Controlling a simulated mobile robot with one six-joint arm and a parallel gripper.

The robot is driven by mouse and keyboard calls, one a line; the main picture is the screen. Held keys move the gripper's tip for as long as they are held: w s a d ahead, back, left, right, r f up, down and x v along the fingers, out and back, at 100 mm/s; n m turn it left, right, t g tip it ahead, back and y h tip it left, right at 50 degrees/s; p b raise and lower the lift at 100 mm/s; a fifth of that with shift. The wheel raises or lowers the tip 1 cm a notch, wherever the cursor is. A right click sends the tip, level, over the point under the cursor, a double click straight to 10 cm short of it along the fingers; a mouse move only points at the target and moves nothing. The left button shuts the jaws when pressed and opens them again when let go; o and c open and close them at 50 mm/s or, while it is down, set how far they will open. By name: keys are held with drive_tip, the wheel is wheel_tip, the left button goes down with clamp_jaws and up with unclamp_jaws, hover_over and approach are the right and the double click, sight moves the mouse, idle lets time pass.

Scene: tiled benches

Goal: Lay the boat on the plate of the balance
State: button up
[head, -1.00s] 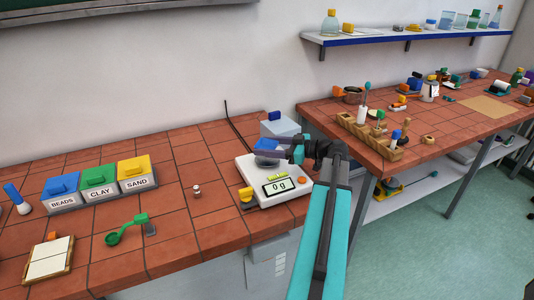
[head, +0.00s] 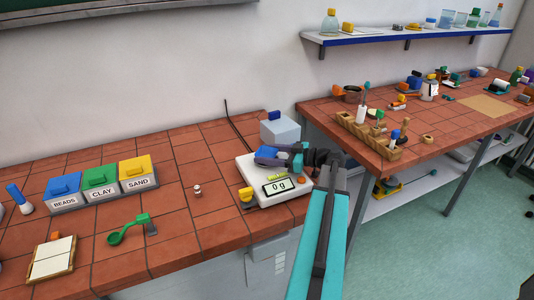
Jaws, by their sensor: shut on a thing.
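The balance (head: 256,189) is a white device on the tiled bench, with a display reading 0 g and yellow-green keys. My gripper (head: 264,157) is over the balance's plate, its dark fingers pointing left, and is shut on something. The held thing is small and mostly hidden by the fingers, so I cannot make out the boat's shape clearly. The plate is largely hidden under my gripper. I cannot tell whether the held thing touches it.
A grey box with a blue knob (head: 280,130) stands close behind the balance. A yellow object (head: 246,195) is at its left edge. Bins for beads, clay and sand (head: 100,185), a green scoop (head: 128,229) and a small jar (head: 197,191) lie left. Tiles between them are clear.

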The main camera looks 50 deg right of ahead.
drive_tip(key=shift+f+b, duration=0.2)
drive_tip(key=shift+b, duration=0.15)
drive_tip(key=o, duration=1)
drive_tip(key=shift+r+p, duration=0.25)
drive_tip(key=shift+p, duration=0.1)
drive_tip(key=shift+s+d+f, duration=0.1)
drive_tip(key=shift+s+d, duration=0.05)
drive_tip(key=shift+s, duration=0.15)
drive_tip(key=b+v, duration=0.4)
drive_tip(key=v, duration=0.7)
drive_tip(key=shift+s, duration=0.2)
